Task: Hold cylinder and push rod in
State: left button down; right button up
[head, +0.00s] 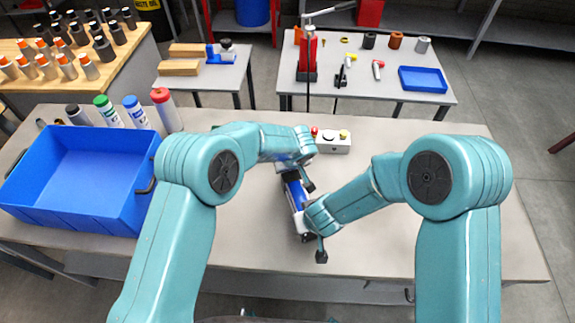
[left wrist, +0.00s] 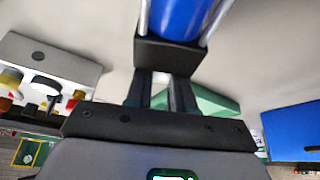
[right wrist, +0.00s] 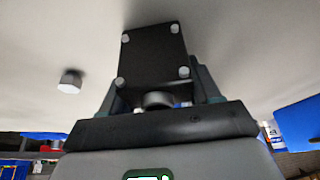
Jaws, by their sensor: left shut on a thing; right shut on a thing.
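The blue cylinder (head: 295,192) lies over the middle of the near table, running between my two grippers. In the left wrist view its blue body (left wrist: 178,14) has silver tie rods and a black end block (left wrist: 167,55). My left gripper (head: 293,170) is at its far end, shut just short of that block; a narrow silver part, seemingly the rod (left wrist: 175,95), shows between the fingers. My right gripper (head: 308,220) is at the near end. In the right wrist view its fingers flank the cylinder's bolted black end plate (right wrist: 153,55). The arms hide part of the cylinder.
A blue bin (head: 85,170) stands at the table's left, with several capped bottles (head: 135,110) behind it. A grey button box (head: 332,143) sits just beyond the cylinder. The table's right side is clear. A second table (head: 350,95) behind holds tools and a blue tray (head: 423,79).

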aim_at(294, 180)
pick_arm(q)
jog(key=c, duration=0.9)
grip_release()
jog(key=shift+s+d+f, duration=0.25)
jog(key=shift+s+f, duration=0.15)
pick_arm(e)
jog(key=shift+w+a+r, duration=0.1)
jog(key=shift+w+r, duration=0.05)
jog(key=shift+w, duration=0.15)
pick_arm(q)
jog(key=v, duration=1.2)
jog(key=shift+w+a+r, duration=0.2)
jog(key=shift+w+r, duration=0.1)
jog(key=shift+w, duration=0.05)
pick_arm(e)
jog(key=o, duration=1.5)
jog(key=shift+s, duration=0.1)
jog(key=shift+o, duration=0.4)
jog(key=shift+s, duration=0.1)
